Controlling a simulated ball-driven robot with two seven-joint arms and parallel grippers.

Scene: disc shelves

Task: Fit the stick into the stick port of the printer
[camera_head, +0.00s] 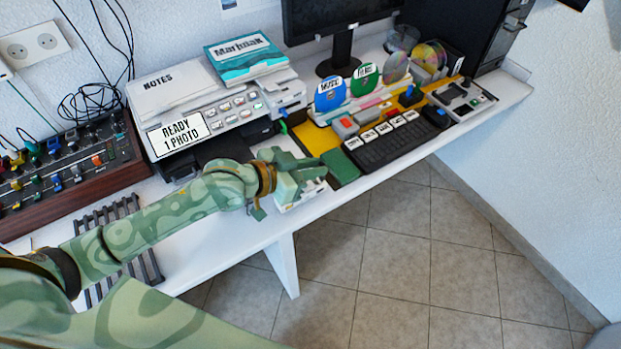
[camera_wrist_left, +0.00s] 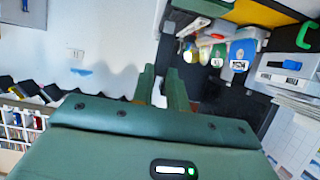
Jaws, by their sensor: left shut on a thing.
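The white printer (camera_head: 228,118) stands on the desk with a sign reading READY 1 PHOTO. A blue piece (camera_head: 283,112) and a green piece (camera_head: 283,127) show at its right front corner; I cannot make out the port opening. The printer also shows at the right of the left wrist view (camera_wrist_left: 290,78). My left gripper (camera_head: 318,167) is right of and in front of the printer, over the desk's front edge. Its fingers (camera_wrist_left: 162,92) are closed around a small pale thing, seemingly the stick, mostly hidden between them. My right gripper is out of view.
A mixer (camera_head: 65,168) and a dark rack (camera_head: 118,222) are at left. The tiled floor (camera_head: 400,240) is clear.

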